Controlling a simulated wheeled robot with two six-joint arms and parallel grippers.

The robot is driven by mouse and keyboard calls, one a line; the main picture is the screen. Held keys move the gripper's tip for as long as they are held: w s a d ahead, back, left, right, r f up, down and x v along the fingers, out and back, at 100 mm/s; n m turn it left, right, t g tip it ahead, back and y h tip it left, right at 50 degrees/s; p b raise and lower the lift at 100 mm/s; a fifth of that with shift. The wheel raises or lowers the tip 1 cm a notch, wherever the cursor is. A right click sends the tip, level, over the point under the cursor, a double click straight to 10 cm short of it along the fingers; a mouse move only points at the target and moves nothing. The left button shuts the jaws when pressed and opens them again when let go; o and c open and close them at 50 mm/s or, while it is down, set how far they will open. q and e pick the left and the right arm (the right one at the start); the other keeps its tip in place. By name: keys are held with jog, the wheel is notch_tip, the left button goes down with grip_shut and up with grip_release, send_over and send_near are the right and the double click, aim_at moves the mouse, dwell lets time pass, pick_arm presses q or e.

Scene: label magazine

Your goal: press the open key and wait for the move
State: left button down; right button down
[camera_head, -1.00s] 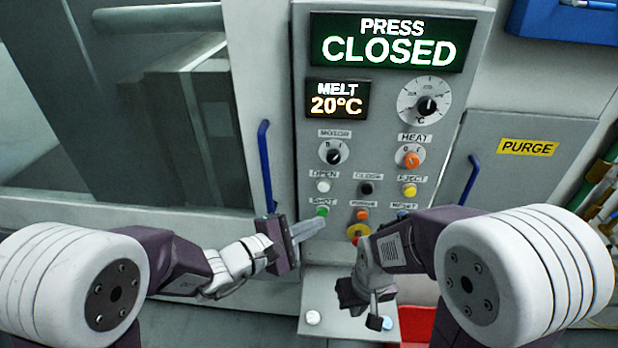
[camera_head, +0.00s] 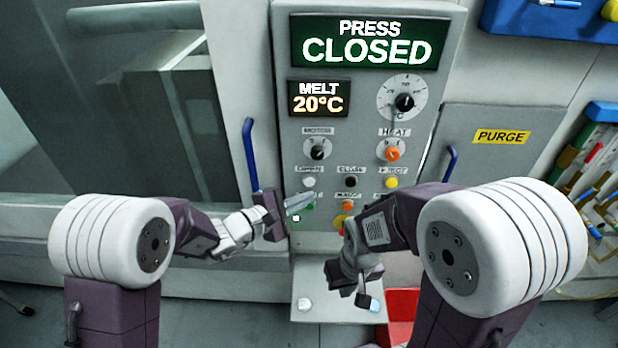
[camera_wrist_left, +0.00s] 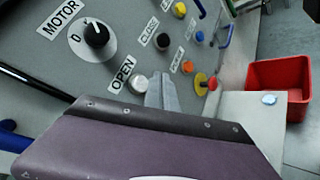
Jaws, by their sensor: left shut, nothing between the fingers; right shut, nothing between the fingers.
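The open key (camera_head: 309,182) is a white round button under the OPEN label on the grey control panel (camera_head: 285,130). In the left wrist view the white key (camera_wrist_left: 138,83) sits beside its OPEN label. My left gripper (camera_head: 307,199) is shut and empty, its tip just below the white key in the head view. In the left wrist view its fingers (camera_wrist_left: 161,88) lie just right of the key; I cannot tell whether they touch the panel. The display (camera_head: 367,42) reads PRESS CLOSED. My right gripper (camera_head: 364,294) is shut and empty, low in front of the panel.
A black close key (camera_head: 350,181) and a yellow eject key (camera_head: 391,182) sit right of the white key. A red-yellow button (camera_head: 340,224) is lower. A blue handle (camera_head: 250,154) stands left of the panel. A red bin (camera_head: 402,303) is below.

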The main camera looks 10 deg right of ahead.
aim_at(309, 181)
pick_arm(q)
jog(key=shift+w+d, duration=0.25)
jog(key=shift+w, duration=0.7)
jog(key=shift+f, duration=0.1)
dwell(1.2)
jog(key=shift+w+d+b, duration=0.15)
jog(key=shift+w+b, duration=0.25)
jog(key=shift+b, duration=0.1)
